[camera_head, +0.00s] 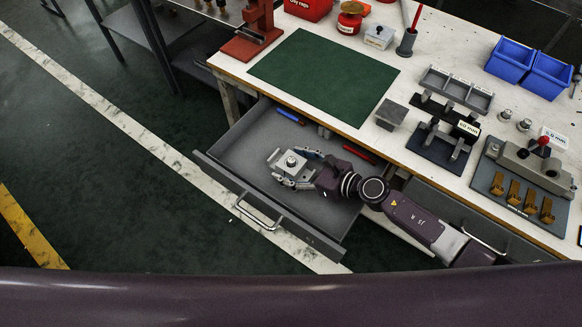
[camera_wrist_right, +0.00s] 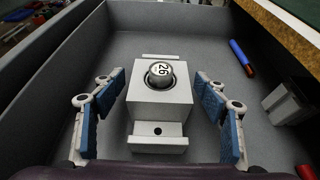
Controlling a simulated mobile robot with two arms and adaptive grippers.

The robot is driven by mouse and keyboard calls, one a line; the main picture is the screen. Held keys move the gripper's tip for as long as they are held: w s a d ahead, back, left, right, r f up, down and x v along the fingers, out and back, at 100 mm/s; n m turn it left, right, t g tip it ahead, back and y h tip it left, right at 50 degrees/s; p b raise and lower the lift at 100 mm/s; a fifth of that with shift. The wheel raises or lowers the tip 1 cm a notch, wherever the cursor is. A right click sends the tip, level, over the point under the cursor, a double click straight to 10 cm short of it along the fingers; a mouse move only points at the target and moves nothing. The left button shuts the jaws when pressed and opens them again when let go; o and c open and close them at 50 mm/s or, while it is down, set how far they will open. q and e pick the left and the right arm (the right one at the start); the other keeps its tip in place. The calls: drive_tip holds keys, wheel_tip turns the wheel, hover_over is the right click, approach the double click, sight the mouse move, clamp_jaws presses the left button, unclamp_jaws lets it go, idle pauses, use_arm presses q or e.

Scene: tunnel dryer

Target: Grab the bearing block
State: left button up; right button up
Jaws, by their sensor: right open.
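The bearing block (camera_head: 290,161) is a light grey block with a round ball-like top, lying in the open drawer (camera_head: 235,147). In the right wrist view the block (camera_wrist_right: 160,105) stands upright on the drawer floor, its top marked "26", with a stepped front that has a hole. My right gripper (camera_head: 297,168) reaches into the drawer from the right. Its blue-padded fingers (camera_wrist_right: 160,108) are open, one on each side of the block, with gaps visible between pads and block. My left gripper is not in view.
Above is a workbench with a green mat (camera_head: 325,75), trays and blue bins (camera_head: 510,60).

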drive_tip(key=shift+c, duration=0.4)
drive_tip(key=c, duration=1.5)
drive_tip(key=shift+w+r, duration=0.1)
drive_tip(key=shift+c, duration=0.3)
drive_tip(key=shift+r, duration=0.15)
